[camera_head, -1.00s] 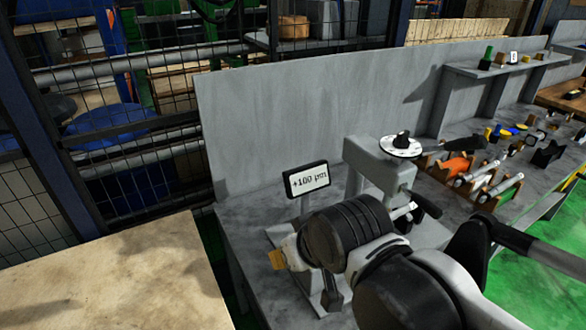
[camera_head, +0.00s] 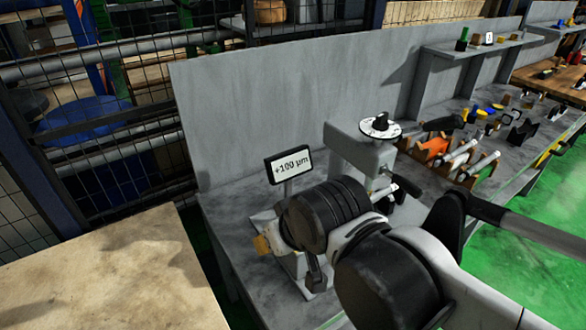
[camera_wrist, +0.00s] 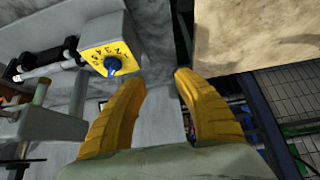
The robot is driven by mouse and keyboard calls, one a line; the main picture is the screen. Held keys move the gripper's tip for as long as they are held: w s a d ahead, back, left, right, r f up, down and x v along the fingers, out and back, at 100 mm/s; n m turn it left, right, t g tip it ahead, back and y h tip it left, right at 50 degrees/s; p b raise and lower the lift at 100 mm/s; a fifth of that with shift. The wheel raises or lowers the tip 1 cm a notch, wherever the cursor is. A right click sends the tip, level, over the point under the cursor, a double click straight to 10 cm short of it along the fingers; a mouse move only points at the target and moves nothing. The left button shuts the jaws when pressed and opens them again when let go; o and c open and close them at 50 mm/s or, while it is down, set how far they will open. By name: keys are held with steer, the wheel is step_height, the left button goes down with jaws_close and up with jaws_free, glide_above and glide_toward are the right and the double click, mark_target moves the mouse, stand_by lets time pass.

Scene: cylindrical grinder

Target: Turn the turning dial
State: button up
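A white round dial (camera_head: 382,127) with a black pointer knob sits on top of a grey machine (camera_head: 360,152) in the head view. In the wrist view, a yellow plate (camera_wrist: 98,46) with black markings carries a blue knob (camera_wrist: 112,64), left of and beyond my fingers. I cannot tell which one is the turning dial. My gripper (camera_wrist: 160,82) has two yellow fingers, apart with nothing between them, and the blue knob is outside them. In the head view my arm hides most of the gripper.
A sign reading +100 µm (camera_head: 289,165) stands beside my arm. The grey bench (camera_head: 228,215) has a tall back panel (camera_head: 270,110). Orange-sided holders (camera_head: 432,148) and small parts lie to the right. A pale tabletop (camera_head: 110,275) is at the left front.

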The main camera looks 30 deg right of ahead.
steer(key=w+d+m+g+p, duration=0.1)
steer(key=w+d+m+g, duration=0.1)
steer(key=w+d+m, duration=0.1)
steer(key=w+d+f+m+g, duration=0.1)
steer(key=w+d+m+g, duration=0.1)
steer(key=w+d, duration=0.2)
steer(key=w+d+f+m+g+p, duration=0.1)
steer(key=w+d+m+g, duration=0.2)
steer(key=d, duration=0.3)
steer(key=shift+w+m+p, duration=0.15)
steer(key=shift+m+p, duration=0.15)
steer(key=shift+p, duration=0.05)
step_height(320, 180, down, 11)
steer(key=b, duration=0.4)
steer(key=shift+r, duration=0.2)
steer(key=shift+a, duration=0.1)
jaws_close()
